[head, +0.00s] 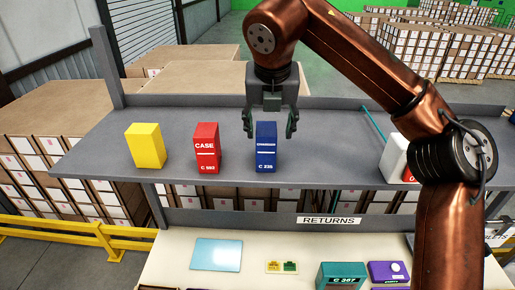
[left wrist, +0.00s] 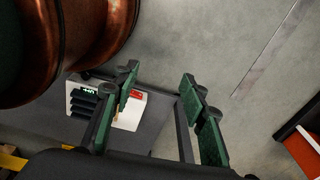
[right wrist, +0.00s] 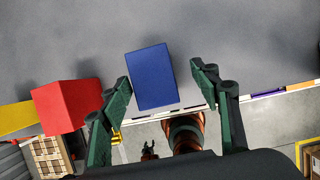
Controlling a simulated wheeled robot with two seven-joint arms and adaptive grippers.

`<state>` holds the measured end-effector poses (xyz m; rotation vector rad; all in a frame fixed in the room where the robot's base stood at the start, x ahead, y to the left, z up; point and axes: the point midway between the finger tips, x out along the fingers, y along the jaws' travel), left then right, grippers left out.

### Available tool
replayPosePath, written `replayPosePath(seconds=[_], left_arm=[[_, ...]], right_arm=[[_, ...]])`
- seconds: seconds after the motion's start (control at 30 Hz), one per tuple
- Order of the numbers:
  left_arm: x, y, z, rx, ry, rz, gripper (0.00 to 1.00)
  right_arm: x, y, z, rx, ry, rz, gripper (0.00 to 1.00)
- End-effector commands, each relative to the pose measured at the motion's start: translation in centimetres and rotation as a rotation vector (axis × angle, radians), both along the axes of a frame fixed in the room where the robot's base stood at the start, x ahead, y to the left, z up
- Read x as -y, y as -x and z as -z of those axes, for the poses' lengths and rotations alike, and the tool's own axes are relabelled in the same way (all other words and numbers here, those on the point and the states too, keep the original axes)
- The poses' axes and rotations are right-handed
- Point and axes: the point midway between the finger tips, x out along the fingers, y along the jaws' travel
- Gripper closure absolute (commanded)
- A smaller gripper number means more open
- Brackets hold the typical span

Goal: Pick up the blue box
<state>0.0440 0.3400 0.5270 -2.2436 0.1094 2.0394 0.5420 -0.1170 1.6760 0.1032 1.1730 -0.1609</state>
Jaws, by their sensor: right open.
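The blue box (head: 266,150) stands upright on the grey shelf (head: 330,150), with white lettering on its front. My right gripper (head: 269,126) points down over it, open, with one finger at each side of its top. In the right wrist view, the blue box (right wrist: 151,77) appears between the spread fingers of the right gripper (right wrist: 162,82), with visible gaps on both sides. My left gripper (left wrist: 163,92) is open and seems empty in its wrist view. It is not visible in the head view.
A red box (head: 207,148) and a yellow box (head: 146,146) stand left of the blue box. A white-and-red box (head: 394,158) is at right, partly behind my arm. A lower cream counter (head: 170,265) holds a teal box (head: 341,276) and a purple box (head: 389,271).

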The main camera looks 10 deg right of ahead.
Motion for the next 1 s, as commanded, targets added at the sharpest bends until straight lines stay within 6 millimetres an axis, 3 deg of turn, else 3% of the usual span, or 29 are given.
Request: replayPosePath(seconds=[0.3, 0.53, 0.8, 1.0], left_arm=[[0.1, -1.2, -1.9, 0.015, 0.001, 0.003, 0.60], [0.1, -1.0, -2.9, 0.013, 0.001, 0.002, 0.60], [0.1, -0.7, -2.9, 0.009, 0.001, 0.002, 0.60], [0.0, -0.5, -2.8, 0.007, 0.001, 0.002, 0.60]], right_arm=[[-0.2, -1.7, 3.1, -0.005, -0.001, -0.003, 0.44], [-0.2, -3.0, 5.7, 0.000, -0.003, -0.003, 0.44], [-0.2, -3.2, 6.2, 0.000, -0.005, -0.003, 0.44], [-0.2, -3.2, 6.2, 0.000, -0.005, -0.003, 0.57]])
